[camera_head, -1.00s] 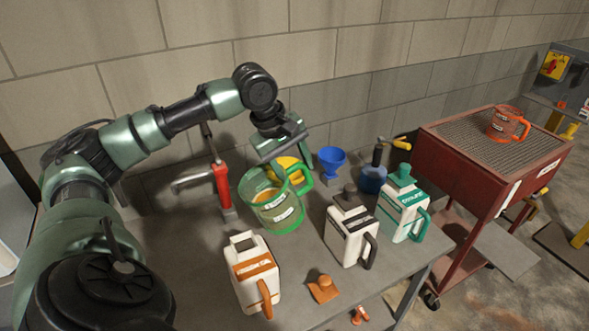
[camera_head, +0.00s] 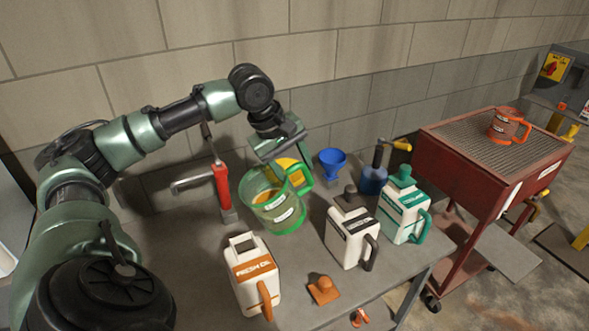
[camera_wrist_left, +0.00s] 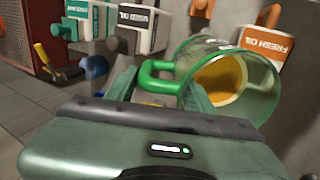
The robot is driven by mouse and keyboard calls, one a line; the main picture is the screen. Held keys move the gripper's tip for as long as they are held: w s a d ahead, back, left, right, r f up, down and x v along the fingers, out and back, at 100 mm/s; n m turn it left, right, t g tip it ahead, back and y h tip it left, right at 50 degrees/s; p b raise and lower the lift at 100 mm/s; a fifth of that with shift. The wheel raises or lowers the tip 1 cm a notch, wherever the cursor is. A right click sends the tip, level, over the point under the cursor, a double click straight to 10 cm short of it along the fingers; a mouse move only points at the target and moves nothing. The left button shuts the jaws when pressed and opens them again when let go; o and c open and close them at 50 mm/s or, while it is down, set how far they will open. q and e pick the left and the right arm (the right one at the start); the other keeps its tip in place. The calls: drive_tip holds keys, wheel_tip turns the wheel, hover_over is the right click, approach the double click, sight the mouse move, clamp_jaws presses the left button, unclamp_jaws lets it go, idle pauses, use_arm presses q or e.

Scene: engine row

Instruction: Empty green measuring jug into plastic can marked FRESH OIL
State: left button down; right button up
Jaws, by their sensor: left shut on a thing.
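The green measuring jug (camera_head: 274,210) is clear with a green rim and handle. It holds amber liquid, which also shows in the left wrist view (camera_wrist_left: 222,82). My left gripper (camera_head: 287,160) is shut on the jug's handle, on its far right side. The jug looks nearly upright over the bench. The white can with an orange FRESH OIL label (camera_head: 253,272) stands upright nearer the front, below the jug in the picture. Its top looks uncapped, and an orange cap (camera_head: 322,289) lies on the bench to its right. My right gripper is not in view.
A white can with a dark label (camera_head: 350,236) and one with a green label (camera_head: 403,209) stand right of the jug. A red pump (camera_head: 222,188), yellow item (camera_head: 290,169) and blue funnel (camera_head: 331,161) are behind. A red cart (camera_head: 480,165) holds an orange jug (camera_head: 505,125).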

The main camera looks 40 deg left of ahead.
use_arm(q)
drive_tip(key=shift+s+r+t+b, duration=0.15)
drive_tip(key=shift+r+t+b, duration=0.35)
drive_tip(key=shift+b, duration=0.6)
idle(0.9)
drive_tip(key=shift+s+a+r+t+h+b, duration=0.2)
drive_tip(key=shift+t+b, duration=0.3)
drive_tip(key=shift+b, duration=1.3)
drive_tip(key=shift+s+a+r+t+h+b, duration=0.1)
drive_tip(key=shift+s+t+h+b, duration=0.3)
drive_tip(key=shift+b, duration=1.35)
idle(2.4)
